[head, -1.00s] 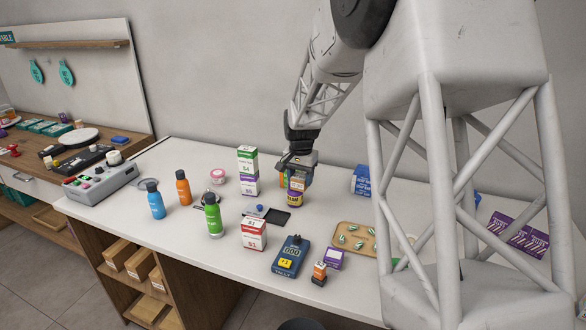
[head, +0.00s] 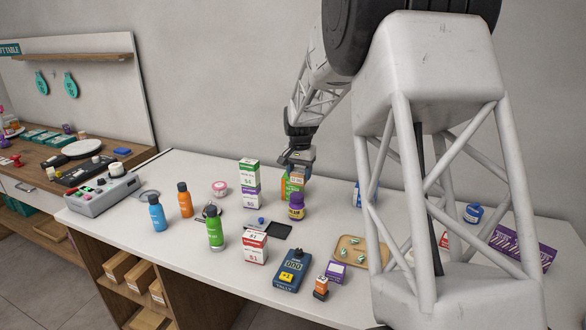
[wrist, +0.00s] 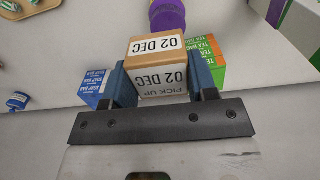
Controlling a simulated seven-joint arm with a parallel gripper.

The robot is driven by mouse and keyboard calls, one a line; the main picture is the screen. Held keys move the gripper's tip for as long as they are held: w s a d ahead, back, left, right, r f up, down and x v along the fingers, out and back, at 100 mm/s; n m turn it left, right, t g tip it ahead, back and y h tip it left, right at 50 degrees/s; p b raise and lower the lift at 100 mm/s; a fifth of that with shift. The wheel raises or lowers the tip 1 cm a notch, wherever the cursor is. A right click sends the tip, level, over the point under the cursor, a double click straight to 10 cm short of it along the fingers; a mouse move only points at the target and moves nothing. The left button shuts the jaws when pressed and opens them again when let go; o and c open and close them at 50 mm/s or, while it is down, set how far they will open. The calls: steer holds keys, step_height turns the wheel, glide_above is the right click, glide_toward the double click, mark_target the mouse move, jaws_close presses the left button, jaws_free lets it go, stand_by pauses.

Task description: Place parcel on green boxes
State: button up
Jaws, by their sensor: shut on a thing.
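The parcel (wrist: 157,68), a tan and white box labelled "02 DEC" and "PICK UP", is between the two fingers of my gripper (wrist: 162,88) in the wrist view. My gripper (head: 298,166) is shut on it, above the back of the counter in the head view. The green boxes (wrist: 206,58), green and orange and labelled "TEA BAG", are just right of the parcel in the wrist view. In the head view the green boxes (head: 287,188) show partly behind a purple bottle. I cannot tell whether the parcel touches them.
The purple bottle (head: 297,207) stands close in front. Stacked green and purple cartons (head: 249,183) stand to the left. A blue soap box (wrist: 95,84) is on the parcel's other side.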

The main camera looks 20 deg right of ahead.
steer(key=w+d, duration=0.1)
steer(key=w, duration=0.3)
steer(key=w+d+f, duration=0.1)
steer(key=w, duration=0.4)
steer(key=w+d, duration=0.1)
steer(key=w, duration=0.4)
steer(key=shift+d+f, duration=0.15)
steer(key=shift+d, duration=0.25)
steer(key=shift+s, duration=0.1)
steer(key=shift+f, duration=1.75)
steer(key=shift+f, duration=0.2)
steer(key=o, duration=0.9)
steer(key=shift+o, duration=0.2)
steer(key=shift+r, duration=0.2)
step_height(320, 180, up, 12)
